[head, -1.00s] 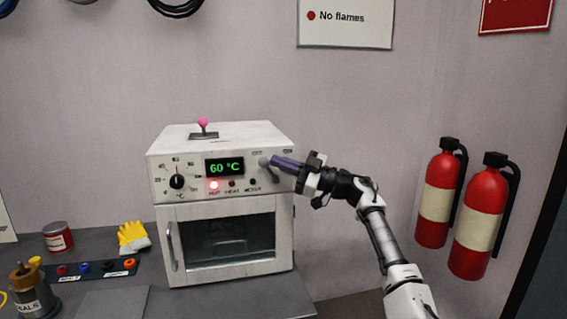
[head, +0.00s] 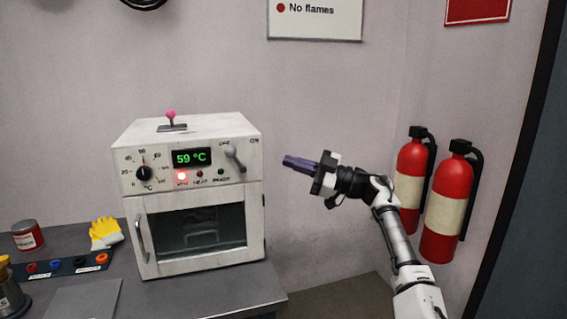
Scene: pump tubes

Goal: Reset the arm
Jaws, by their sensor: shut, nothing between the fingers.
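My gripper (head: 290,163) has purple fingers, pressed together with nothing in them. It points left in free air to the right of the white oven (head: 195,195), apart from it. My arm (head: 388,215) comes up from the lower right. The oven's green display (head: 192,157) reads 59 °C. A red light (head: 182,176) glows below it. A grey lever (head: 236,158) on the right of the oven's front panel is tilted, with its round knob up and to the left. A pink-knobbed stick (head: 171,116) stands on top of the oven. The oven door is shut.
Two red fire extinguishers (head: 447,203) hang on the wall right of my arm. Yellow gloves (head: 105,232), a red can (head: 28,236) and a rack (head: 68,266) with coloured rings are on the grey bench left of the oven. Free air separates my gripper and the oven.

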